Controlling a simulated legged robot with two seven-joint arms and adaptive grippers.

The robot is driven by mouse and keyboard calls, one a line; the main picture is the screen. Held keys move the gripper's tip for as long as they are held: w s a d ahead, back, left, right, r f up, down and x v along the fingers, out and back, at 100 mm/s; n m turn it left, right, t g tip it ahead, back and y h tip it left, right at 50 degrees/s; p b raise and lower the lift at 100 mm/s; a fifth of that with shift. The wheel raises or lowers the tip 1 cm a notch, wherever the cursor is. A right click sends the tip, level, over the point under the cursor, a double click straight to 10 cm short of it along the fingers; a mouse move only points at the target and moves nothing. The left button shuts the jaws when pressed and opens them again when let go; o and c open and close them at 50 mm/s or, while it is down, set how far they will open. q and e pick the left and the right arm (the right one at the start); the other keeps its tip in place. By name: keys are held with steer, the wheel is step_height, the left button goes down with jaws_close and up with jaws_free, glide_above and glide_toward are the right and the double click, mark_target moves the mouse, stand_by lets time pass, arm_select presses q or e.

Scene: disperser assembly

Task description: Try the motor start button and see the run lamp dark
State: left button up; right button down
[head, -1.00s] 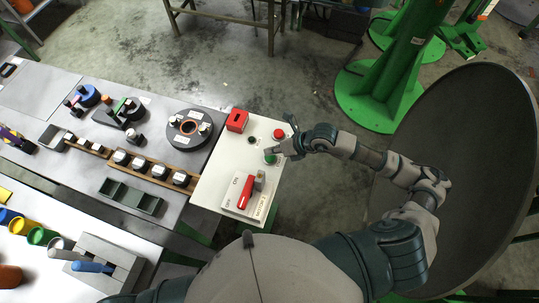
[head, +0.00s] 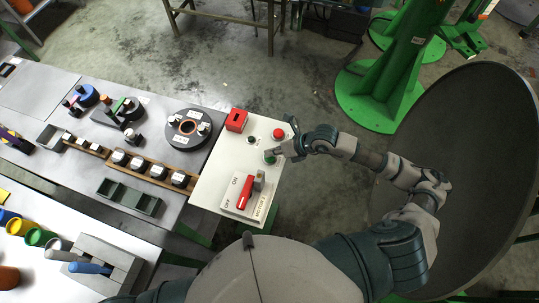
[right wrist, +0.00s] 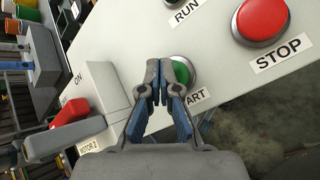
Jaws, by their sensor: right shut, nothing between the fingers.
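The white control panel (head: 212,185) stands at the right end of the bench. My right gripper (right wrist: 158,72) is shut and empty, its fingertips at the green start button (right wrist: 183,73), partly covering it. I cannot tell whether the button is pressed in. The button also shows in the head view (head: 269,158) beside the gripper (head: 276,153). The run lamp (head: 251,141) is a small dark green disc with no visible glow. My left gripper is out of view.
The red stop button (right wrist: 262,20) is close to the gripper. A red switch handle (right wrist: 66,130) with ON and OFF marks sits on the panel, labelled MOTOR 2. A red block (head: 237,120) is at the panel's far edge. Trays and parts cover the grey bench (head: 40,90).

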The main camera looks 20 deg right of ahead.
steer(key=shift+f+b, duration=0.5)
steer(key=shift+f, duration=0.25)
stand_by(0.4)
steer(key=shift+r, duration=0.1)
steer(key=shift+a+r+p, duration=0.1)
steer(key=shift+r+p, duration=0.85)
steer(key=shift+r, duration=0.3)
step_height(320, 180, up, 5)
steer(key=p, duration=0.3)
stand_by(0.7)
